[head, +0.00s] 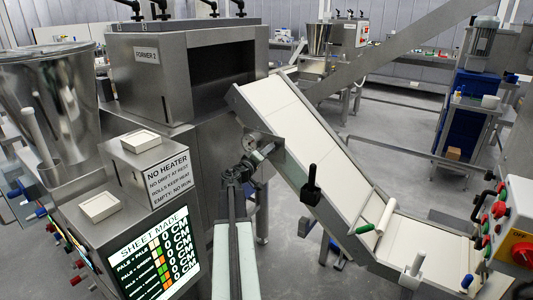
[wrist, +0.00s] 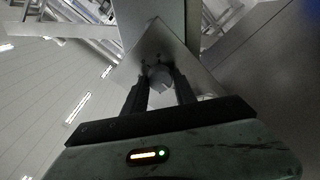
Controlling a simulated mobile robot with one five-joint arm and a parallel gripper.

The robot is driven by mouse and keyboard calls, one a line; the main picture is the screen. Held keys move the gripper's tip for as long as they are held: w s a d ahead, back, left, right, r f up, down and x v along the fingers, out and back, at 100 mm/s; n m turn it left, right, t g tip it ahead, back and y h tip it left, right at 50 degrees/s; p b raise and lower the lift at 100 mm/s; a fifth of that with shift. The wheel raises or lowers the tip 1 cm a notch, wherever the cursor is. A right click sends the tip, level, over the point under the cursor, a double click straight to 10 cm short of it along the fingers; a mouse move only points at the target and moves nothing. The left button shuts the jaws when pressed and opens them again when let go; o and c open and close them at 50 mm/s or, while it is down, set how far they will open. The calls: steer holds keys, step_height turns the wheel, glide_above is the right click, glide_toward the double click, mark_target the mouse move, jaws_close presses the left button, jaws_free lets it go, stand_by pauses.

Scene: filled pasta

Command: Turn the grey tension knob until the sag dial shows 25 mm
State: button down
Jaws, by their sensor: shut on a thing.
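My gripper (head: 250,162) is at the upper left side of the sloping conveyor, shut on the grey tension knob. In the wrist view the grey knob (wrist: 160,77) sits between the two fingertips (wrist: 160,84), in front of a pale plate. In the head view the knob is mostly hidden by my gripper. A small round dial (head: 250,141), which looks like the sag dial, shows just above my gripper on the conveyor's side. Its needle and figures are too small to read.
The white-belted conveyor (head: 310,125) slopes down to the right, with a black handle (head: 311,184) on its near side. The Former 2 machine (head: 150,80) stands at the left above a lit screen (head: 153,255). A control box (head: 510,225) is at the right edge.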

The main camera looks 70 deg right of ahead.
steer(key=shift+r+n+y+p, duration=0.15)
steer(key=shift+n+p, duration=0.25)
steer(key=shift+n, duration=1.7)
steer(key=shift+n+y+p, duration=0.25)
steer(key=shift+n+p, duration=0.15)
steer(key=shift+n, duration=1.7)
steer(key=shift+w, duration=0.1)
steer(key=c, duration=1)
jaws_free()
